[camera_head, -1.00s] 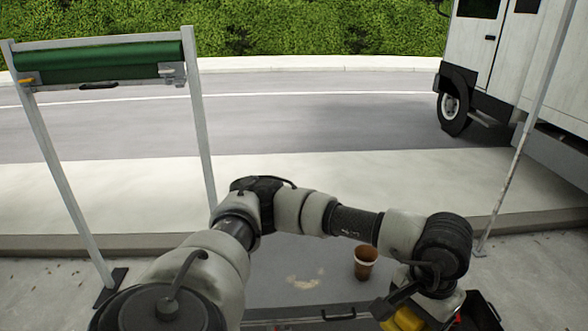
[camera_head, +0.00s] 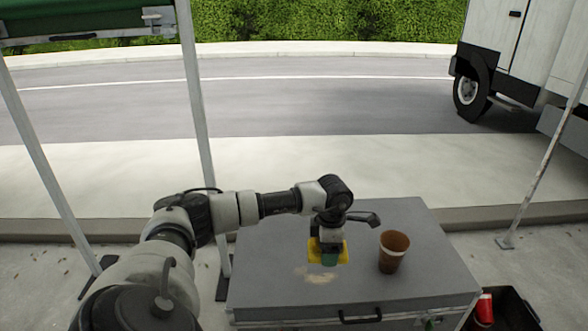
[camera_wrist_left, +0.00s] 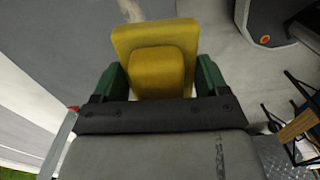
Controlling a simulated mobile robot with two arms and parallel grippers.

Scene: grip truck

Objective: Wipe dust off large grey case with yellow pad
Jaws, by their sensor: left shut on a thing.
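The large grey case (camera_head: 280,250) stands in front of me with its lid flat and its handle at the front. A pale tan dust patch (camera_head: 318,274) lies on the lid near the front middle; part of it also shows at the top of the left wrist view (camera_wrist_left: 132,10). My left gripper (camera_head: 329,258) is shut on the yellow pad (camera_head: 316,250), its green fingers on either side of the pad's raised block, as the left wrist view (camera_wrist_left: 155,40) shows. The pad is just behind the dust in the head view; I cannot tell if it touches the lid. My right gripper is not in view.
A brown cup (camera_head: 394,252) stands upright on the lid, right of the pad. A dark open crate (camera_head: 512,310) with a red item (camera_head: 484,308) is on the ground at the right. Metal poles (camera_head: 195,130) rise behind the case at left. The lid's left part is clear.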

